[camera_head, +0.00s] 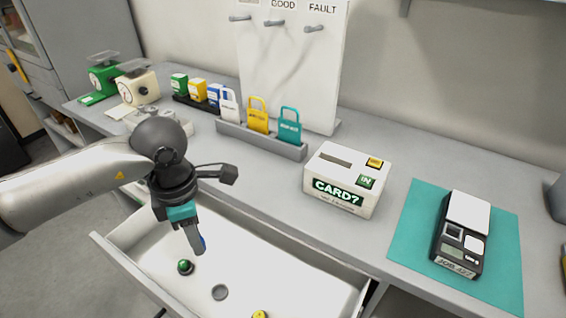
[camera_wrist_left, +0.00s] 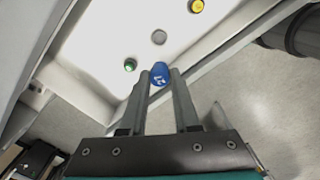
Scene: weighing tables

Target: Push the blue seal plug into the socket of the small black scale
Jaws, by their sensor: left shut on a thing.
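The small black scale (camera_head: 460,247) with a white pan stands on a teal mat (camera_head: 413,222) at the right of the counter. A square recess shows on its face; I cannot tell for sure whether it is the socket. My left gripper (camera_head: 200,245) is over the open drawer, far to the left of the scale. It is shut on the blue seal plug (camera_wrist_left: 159,75), whose marked end shows between the fingertips in the left wrist view. My right gripper is not in view.
The open drawer (camera_head: 330,285) holds a green plug (camera_head: 185,267), a grey disc (camera_head: 220,292) and a yellow plug (camera_head: 260,315). Behind are a grey rack (camera_head: 262,140) of tags and a pegboard (camera_head: 290,75).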

